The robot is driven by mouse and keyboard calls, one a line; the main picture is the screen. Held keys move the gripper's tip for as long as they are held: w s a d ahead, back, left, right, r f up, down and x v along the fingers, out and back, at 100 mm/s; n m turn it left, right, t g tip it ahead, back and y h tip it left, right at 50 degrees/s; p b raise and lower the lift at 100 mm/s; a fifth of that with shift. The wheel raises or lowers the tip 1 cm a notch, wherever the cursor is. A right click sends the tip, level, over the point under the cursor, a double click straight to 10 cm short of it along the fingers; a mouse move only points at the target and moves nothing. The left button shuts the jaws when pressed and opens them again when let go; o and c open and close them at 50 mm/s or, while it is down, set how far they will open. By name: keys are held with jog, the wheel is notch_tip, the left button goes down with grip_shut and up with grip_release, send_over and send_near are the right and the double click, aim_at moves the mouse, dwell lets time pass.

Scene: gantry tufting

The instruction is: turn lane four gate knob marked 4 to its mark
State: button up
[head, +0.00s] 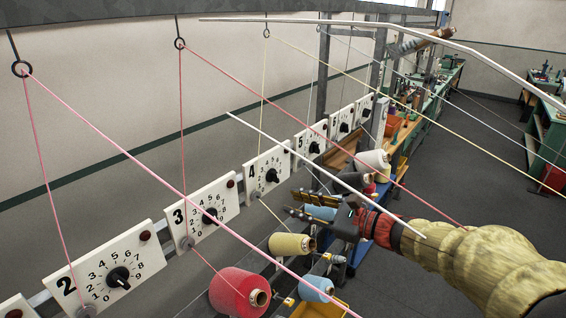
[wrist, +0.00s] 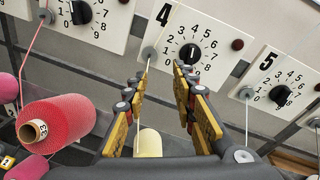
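The lane four gate knob is a black round knob (head: 272,175) on a white plate marked 4 (head: 256,170), with a dial numbered 0 to 9 or 10. In the wrist view the knob (wrist: 190,53) is ahead of my gripper, slightly right of the gap between its fingers. A pale line shows on the knob, but its exact setting is too small to tell. A dark red button (wrist: 237,44) sits at the plate's right. My gripper (head: 297,203) is open and empty, apart from the plate; its yellow-padded fingers (wrist: 161,72) show in the wrist view.
Similar plates marked 3 (head: 190,212) and 5 (wrist: 268,62) flank it along a rail. Taut yarns cross the space around my arm.

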aim_at(278, 178)
jog(key=w+a, duration=0.1)
jog(key=w, duration=0.1)
jog(key=w+a+r+m+t+p, duration=0.1)
jog(key=w, duration=0.2)
jog(key=w+a+r+m+p, duration=0.1)
jog(key=w+a, duration=0.1)
jog(key=w, duration=0.1)
jog(key=shift+w+t, duration=0.15)
jog(key=shift+t, duration=0.25)
jog(key=shift+c, duration=0.3)
grip_shut()
